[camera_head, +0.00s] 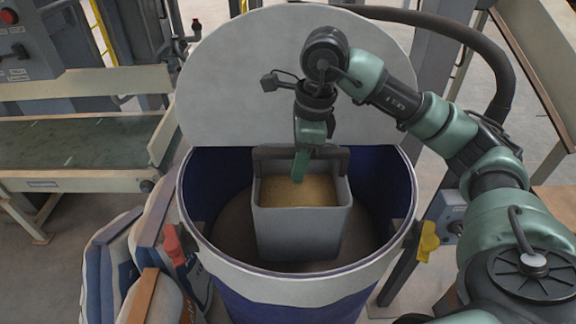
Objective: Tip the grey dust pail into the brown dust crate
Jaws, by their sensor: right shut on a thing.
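The grey dust pail (298,232) is upright inside the open blue drum (296,290), with tan dust (299,190) in it. A dark bar (268,153) runs along the pail's back edge. My right gripper (303,165) comes down from above at that back edge and is shut on the pail there. I cannot tell whether the pail rests on the brown material in the drum or hangs just above it. I cannot make out the brown dust crate in this view. My left gripper is not in view.
The drum's round grey lid (235,70) stands raised behind it. Filled sacks (150,255) lie at the lower left. A conveyor with a green belt (75,140) is at the left. A yellow clamp (428,242) sticks out from the drum's right side.

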